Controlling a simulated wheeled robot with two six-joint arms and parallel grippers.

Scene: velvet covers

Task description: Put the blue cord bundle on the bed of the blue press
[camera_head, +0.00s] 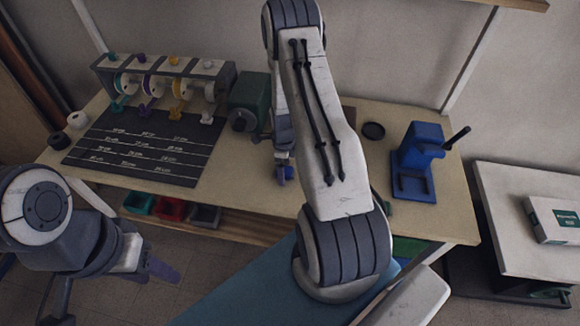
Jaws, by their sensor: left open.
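The blue press (420,152) stands at the right end of the bench, with its flat bed (413,188) at the front. No object shows on the bed. A small blue item (287,172), possibly the blue cord bundle, shows on the bench beside the middle arm. My right arm rises in the middle and bends down; its gripper (283,165) is by the blue item, partly hidden by my own arm. I cannot tell whether it holds the item. My left gripper (151,268) is open, low at the lower left, off the bench front and far from the press.
A rack of coloured spools (165,80) and a black labelled mat (140,145) fill the bench's left side. A green machine (249,100) stands mid-bench. A black round dish (373,131) lies left of the press. A side table (520,240) holds a white box (553,220).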

